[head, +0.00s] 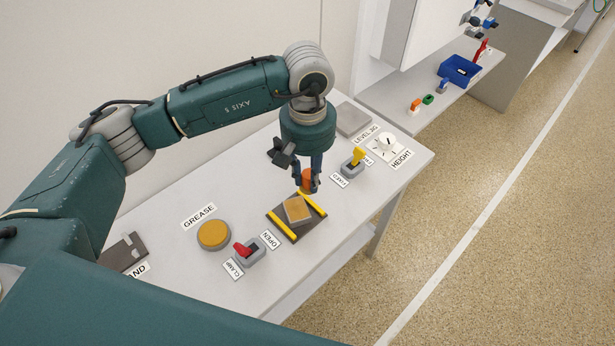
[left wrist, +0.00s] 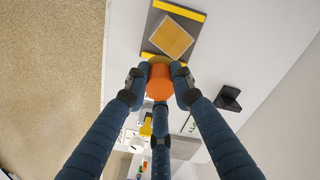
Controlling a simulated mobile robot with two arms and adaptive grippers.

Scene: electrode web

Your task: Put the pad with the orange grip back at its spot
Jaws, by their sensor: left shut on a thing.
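My left gripper (head: 307,186) is shut on the orange grip (head: 307,176) of the pad, with the fingers around it. The orange grip also shows in the left wrist view (left wrist: 159,82). Only a thin tan edge of the pad shows beyond the grip there. The held pad is at the far edge of a dark plate (head: 280,222) with two yellow bars. A square block (head: 297,210) with a tan top sits between the bars. I cannot tell whether the pad touches the plate. The pad's spot cannot be made out for certain. My right gripper is not in view.
A round tan GREASE pad (head: 213,235) and a red CLAMP/OPEN lever (head: 244,251) stand on the near left of the table. A yellow lever (head: 357,156), a HEIGHT knob (head: 386,142) and a grey plate (head: 353,119) are at the far end. A notched dark stand (head: 122,254) lies left.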

